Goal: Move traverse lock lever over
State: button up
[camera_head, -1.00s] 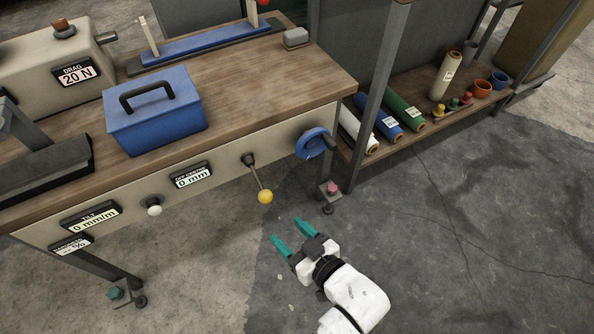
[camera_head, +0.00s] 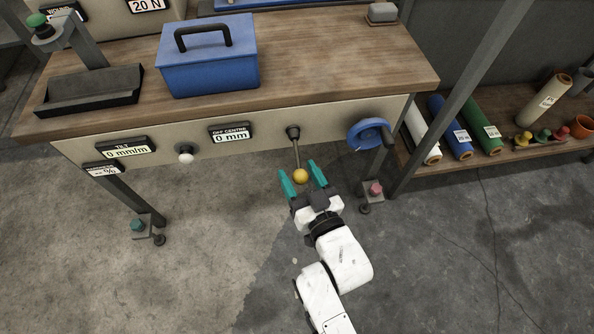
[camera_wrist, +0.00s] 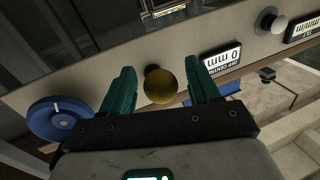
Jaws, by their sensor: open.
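The lever (camera_head: 297,153) is a thin grey rod that hangs down from a dark pivot on the bench's front panel and ends in a yellow ball knob (camera_head: 300,177). My gripper (camera_head: 303,178) is open with its teal fingers on either side of the knob in the head view. In the wrist view the knob (camera_wrist: 161,86) shows between the two fingers (camera_wrist: 160,90), with gaps on both sides. The rod is mostly hidden behind the knob there. I cannot tell how deep the knob sits between the fingers.
A blue handwheel (camera_head: 368,134) with a dark handle is right of the lever. An "OFF CENTRE 0 mm" display (camera_head: 230,134) and a white knob (camera_head: 185,153) are to the left. A blue toolbox (camera_head: 208,62) stands on the bench. The floor in front is clear.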

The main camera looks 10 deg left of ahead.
jog(key=shift+b+x, duration=0.35)
jog(key=shift+x, duration=0.55)
grip_shut()
